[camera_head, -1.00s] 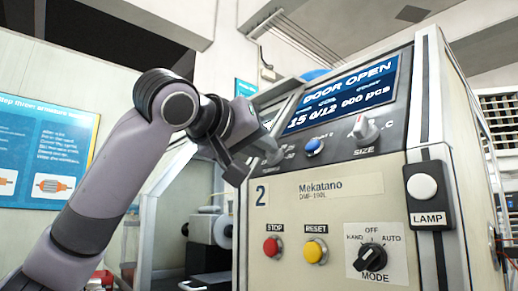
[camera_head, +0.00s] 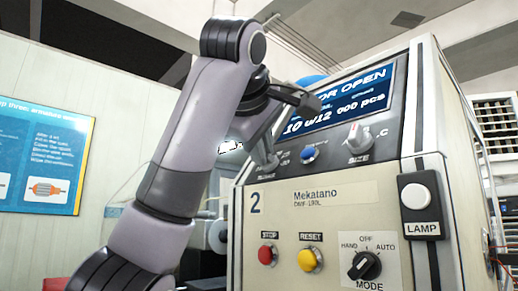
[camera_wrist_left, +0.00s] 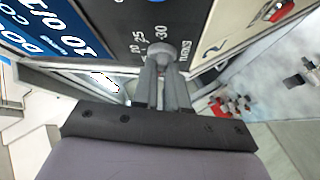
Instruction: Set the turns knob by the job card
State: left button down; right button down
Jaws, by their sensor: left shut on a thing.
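The turns knob (camera_wrist_left: 160,53) is a grey knob on the dark panel of the winding machine, with scale numbers 20, 25 and 30 around it in the left wrist view. My left gripper (camera_wrist_left: 162,70) is shut on it, its two fingers on either side. In the head view my left gripper (camera_head: 268,145) reaches down to the knob and hides much of it and its scale. The display (camera_head: 345,98) is partly hidden there and reads 10, 0/12 and 000 pcs, under "door open". No job card is recognisable. My right gripper is not in view.
A blue button (camera_head: 308,155) and the size knob (camera_head: 359,137) sit right of the turns knob. Below are the red stop button (camera_head: 267,255), yellow reset button (camera_head: 309,260), black mode knob (camera_head: 365,265) and lamp button (camera_head: 416,196). A blue poster (camera_head: 42,160) hangs left.

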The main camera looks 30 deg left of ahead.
pick_arm(q)
jog(key=shift+w+d+f+n+g, duration=0.15)
jog(key=shift+n+g, duration=0.55)
jog(key=shift+n, duration=0.3)
jog(key=shift+b, duration=0.3)
jog(key=c, duration=1.2)
grip_release()
jog(key=shift+o, duration=0.2)
jog(key=shift+w, duration=0.1)
jog(key=b+v, duration=0.1)
jog(key=v, duration=0.6)
jog(key=shift+b, duration=0.4)
